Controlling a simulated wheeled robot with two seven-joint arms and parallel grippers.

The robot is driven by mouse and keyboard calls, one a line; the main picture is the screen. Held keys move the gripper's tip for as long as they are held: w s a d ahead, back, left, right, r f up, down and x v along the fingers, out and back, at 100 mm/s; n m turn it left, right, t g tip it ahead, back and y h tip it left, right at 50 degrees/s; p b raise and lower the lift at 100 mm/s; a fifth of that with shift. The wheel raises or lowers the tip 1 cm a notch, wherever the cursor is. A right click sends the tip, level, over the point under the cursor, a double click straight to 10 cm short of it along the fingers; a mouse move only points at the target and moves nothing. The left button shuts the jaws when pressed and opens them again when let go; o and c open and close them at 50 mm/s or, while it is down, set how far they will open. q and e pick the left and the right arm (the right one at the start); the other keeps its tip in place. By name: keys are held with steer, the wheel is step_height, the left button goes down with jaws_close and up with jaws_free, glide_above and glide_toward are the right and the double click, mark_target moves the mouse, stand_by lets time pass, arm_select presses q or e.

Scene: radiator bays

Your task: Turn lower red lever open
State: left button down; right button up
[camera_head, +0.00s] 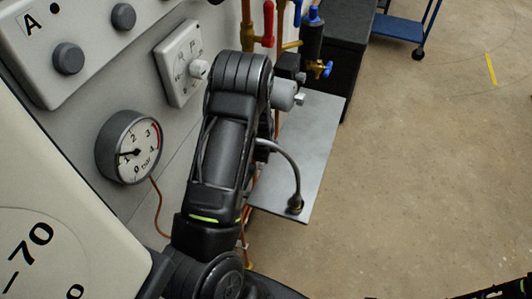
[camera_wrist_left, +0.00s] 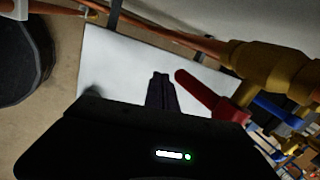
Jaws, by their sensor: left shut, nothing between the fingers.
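A red lever (camera_wrist_left: 208,97) shows in the left wrist view, on a brass valve (camera_wrist_left: 270,68). It slants from upper left to lower right. My left gripper (camera_wrist_left: 160,78) is shut and empty, its fingertips just left of the lever's free end. A small gap shows between them in the picture; I cannot tell the depth.
A blue lever (camera_wrist_left: 278,112) lies right of the red one. Copper pipe (camera_wrist_left: 170,32) runs above. A grey plate (camera_head: 318,130) lies beyond my arm. A pressure gauge (camera_head: 130,148) and a dial panel (camera_head: 182,65) are on the left.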

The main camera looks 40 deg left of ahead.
arm_select(q)
steer(key=shift+w+a, duration=0.4)
steer(key=shift+w, duration=0.3)
arm_select(e)
steer(key=shift+f, duration=0.1)
